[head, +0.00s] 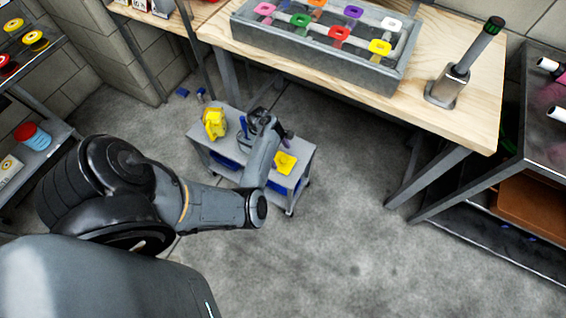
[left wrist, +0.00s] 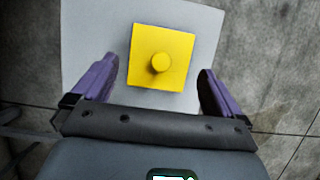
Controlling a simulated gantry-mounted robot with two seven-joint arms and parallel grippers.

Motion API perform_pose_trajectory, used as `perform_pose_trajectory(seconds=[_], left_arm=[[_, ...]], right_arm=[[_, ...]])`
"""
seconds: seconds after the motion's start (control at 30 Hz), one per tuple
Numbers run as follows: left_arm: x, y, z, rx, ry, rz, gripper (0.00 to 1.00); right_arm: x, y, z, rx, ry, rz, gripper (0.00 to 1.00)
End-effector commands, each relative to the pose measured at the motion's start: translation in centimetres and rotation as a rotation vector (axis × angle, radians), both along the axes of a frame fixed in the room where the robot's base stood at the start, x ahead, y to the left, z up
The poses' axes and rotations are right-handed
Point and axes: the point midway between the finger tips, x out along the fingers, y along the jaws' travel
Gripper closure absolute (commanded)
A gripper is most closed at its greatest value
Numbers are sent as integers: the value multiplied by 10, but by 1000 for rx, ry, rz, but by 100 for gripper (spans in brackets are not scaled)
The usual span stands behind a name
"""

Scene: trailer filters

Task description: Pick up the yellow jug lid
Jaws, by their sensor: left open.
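The yellow jug lid (head: 285,162) lies flat on the right part of the small grey cart's top. In the left wrist view the yellow jug lid (left wrist: 162,57) is a square plate with a round knob in its middle. My left gripper (left wrist: 158,85) is open and empty, with purple fingers on either side of the near edge of the lid, apart from it. In the head view my left gripper (head: 267,122) is over the cart, partly hidden by its own wrist. A yellow jug (head: 214,122) stands on the left part of the cart. My right gripper is not in view.
The grey cart (head: 303,160) stands on open concrete floor. A wooden table (head: 440,113) behind it carries a grey tray (head: 330,62) of coloured handles and a metal cylinder stand (head: 450,85). Shelves stand at the left and right edges. Floor in front and right is clear.

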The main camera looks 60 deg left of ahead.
Motion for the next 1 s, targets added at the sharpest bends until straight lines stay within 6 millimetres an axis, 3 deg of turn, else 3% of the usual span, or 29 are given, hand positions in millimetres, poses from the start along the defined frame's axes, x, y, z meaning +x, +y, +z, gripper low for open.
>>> perform_pose_trajectory(seconds=[0.03, 0.23, 0.57, 0.8, 1.0], left_arm=[[2, -4, -11, -3, 0, -1, 0], [8, -13, -33, -2, -1, -1, 0], [9, -15, -36, 0, 0, -1, 0], [9, -15, -36, 0, 0, -1, 37], [9, -15, -36, 0, 0, -1, 39]], right_arm=[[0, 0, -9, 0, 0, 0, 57], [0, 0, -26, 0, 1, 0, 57], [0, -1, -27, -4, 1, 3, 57], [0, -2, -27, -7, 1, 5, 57], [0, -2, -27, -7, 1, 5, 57]])
